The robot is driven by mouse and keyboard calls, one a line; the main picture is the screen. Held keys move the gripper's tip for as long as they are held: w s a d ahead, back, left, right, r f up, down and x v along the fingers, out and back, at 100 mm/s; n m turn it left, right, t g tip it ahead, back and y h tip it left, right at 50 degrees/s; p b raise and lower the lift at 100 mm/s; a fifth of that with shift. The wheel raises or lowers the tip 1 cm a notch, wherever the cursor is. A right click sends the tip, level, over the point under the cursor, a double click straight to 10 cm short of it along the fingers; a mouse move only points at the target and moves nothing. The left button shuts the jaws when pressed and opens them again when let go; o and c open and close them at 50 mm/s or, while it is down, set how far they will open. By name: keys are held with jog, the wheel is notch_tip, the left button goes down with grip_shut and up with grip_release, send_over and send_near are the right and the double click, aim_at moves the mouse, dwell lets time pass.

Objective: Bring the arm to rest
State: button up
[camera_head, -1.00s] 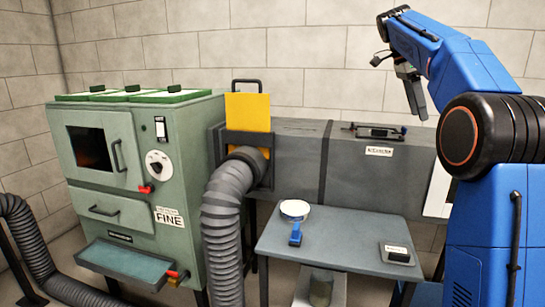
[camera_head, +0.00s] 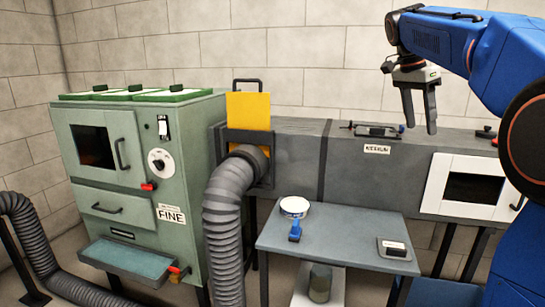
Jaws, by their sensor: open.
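My gripper (camera_head: 420,108) hangs at the upper right with its two dark fingers pointing down and spread apart. Nothing is between the fingers. It appears in front of the back wall and over the right part of the grey duct (camera_head: 300,165), apart from the things on the table. My blue arm comes in from the right edge and holds the gripper up.
A blue-grey table (camera_head: 340,240) carries a white bowl (camera_head: 294,206), a blue-handled brush (camera_head: 295,231) and a small dark block on a pad (camera_head: 396,249). A green cabinet (camera_head: 190,130) and ribbed hose (camera_head: 224,215) stand left. A white-framed hatch (camera_head: 432,188) is in the duct.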

jog(key=s+a+f+n+t+y, duration=0.1)
jog(key=s+a+f+n, duration=0.3)
jog(key=s+f, duration=0.6)
jog(key=s+a+f+n+t+y, duration=0.1)
jog(key=s+a+f+n, duration=0.3)
jog(key=s+f, duration=0.7)
jog(key=s+a+f+n+t+y, duration=0.1)
jog(key=s+a+f+n+t, duration=0.1)
jog(key=s+f+n, duration=0.5)
jog(key=s+a+f, duration=0.1)
jog(key=s+f, duration=0.3)
jog(key=s, duration=0.1)
jog(key=shift+s+a+n+y, duration=0.4)
